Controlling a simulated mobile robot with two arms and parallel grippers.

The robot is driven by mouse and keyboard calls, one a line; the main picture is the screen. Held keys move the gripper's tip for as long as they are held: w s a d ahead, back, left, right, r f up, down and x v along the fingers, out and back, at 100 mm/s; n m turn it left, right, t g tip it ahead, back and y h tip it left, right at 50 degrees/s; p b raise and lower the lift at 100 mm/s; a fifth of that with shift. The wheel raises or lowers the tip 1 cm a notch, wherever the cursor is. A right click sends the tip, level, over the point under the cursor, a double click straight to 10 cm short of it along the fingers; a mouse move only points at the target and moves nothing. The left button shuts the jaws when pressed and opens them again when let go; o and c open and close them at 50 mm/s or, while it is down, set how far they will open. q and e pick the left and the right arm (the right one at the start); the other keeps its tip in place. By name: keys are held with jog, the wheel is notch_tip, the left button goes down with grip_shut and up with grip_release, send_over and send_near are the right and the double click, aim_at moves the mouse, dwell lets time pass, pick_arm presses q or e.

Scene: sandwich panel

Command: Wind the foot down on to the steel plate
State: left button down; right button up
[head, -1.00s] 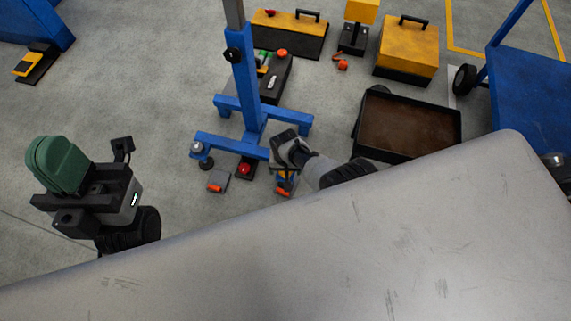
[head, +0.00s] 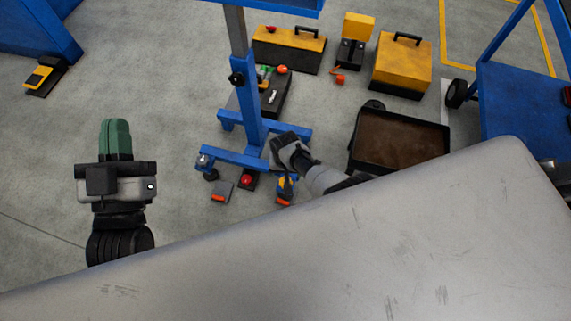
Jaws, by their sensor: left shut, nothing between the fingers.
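A blue stand (head: 247,100) with a grey post stands on the concrete floor, upper middle of the head view. At the left end of its base bar is a foot (head: 210,174) with a black pad and a silver top. A small grey plate (head: 222,190) with an orange end lies just right of this foot; I cannot tell whether they touch. My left gripper (head: 116,130), with green fingers, is shut and empty at the left, well apart from the stand. My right gripper (head: 284,146) overlaps the stand's right base; its fingertips are not clear.
A large grey surface (head: 330,250) fills the lower foreground. Toolboxes (head: 402,68) and a brown-bottomed tray (head: 402,135) are behind and right of the stand. A red button box (head: 247,180) lies by the base. A blue cart (head: 515,105) is at right.

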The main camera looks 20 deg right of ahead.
pick_arm(q)
jog(key=shift+w+a+f+g+y+p, duration=0.15)
jog(key=shift+f+g+y+p, duration=0.15)
jog(key=shift+f+g, duration=0.55)
jog(key=shift+w+a+f+g+y+p, duration=0.15)
jog(key=shift+f+g+y, duration=0.2)
jog(key=shift+f+g, duration=0.45)
jog(key=shift+w+a+f+g+y+p, duration=0.1)
jog(key=shift+f+g+y+p, duration=0.2)
jog(key=shift+f+g, duration=0.55)
pick_arm(e)
jog(key=shift+r, duration=1.15)
pick_arm(q)
jog(key=shift+f, duration=0.15)
